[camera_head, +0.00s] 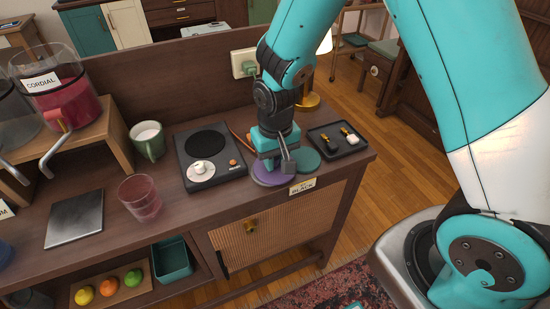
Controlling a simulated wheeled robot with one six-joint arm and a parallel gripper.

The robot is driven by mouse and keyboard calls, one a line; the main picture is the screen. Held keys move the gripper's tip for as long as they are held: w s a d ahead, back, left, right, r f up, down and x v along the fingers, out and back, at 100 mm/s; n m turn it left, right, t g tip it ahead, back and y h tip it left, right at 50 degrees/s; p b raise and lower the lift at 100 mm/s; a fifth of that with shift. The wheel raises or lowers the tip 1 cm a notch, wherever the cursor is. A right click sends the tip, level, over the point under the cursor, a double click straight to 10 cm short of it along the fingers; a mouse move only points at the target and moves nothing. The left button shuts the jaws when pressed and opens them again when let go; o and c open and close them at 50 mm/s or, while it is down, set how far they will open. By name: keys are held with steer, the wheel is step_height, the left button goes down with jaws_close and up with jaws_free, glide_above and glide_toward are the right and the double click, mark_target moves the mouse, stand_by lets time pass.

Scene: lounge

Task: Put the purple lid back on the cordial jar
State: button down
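The cordial jar (72,98) is a clear jar of red liquid with a CORDIAL label and a tap, on a wooden riser at the left. No lid shows on its top. The purple lid (264,180) lies flat near the front edge of the counter. My gripper (279,163) points down right over it and hides part of it. Whether the fingers touch or grip the lid is too small to tell. A teal lid (307,160) lies just to the right of the purple one.
A black tray (358,148) with small tools is right of the lids. A black appliance (211,157) is left. Beyond it stand a green mug (148,140), a pink glass (140,197) and a grey slab (75,218). A second jar (15,120) is at the left edge.

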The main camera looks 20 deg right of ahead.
mark_target(276, 158)
steer(key=shift+s+f, duration=0.2)
steer(key=shift+w+r+p, duration=0.15)
steer(key=shift+r+p, duration=2.15)
steer(key=shift+r, duration=0.35)
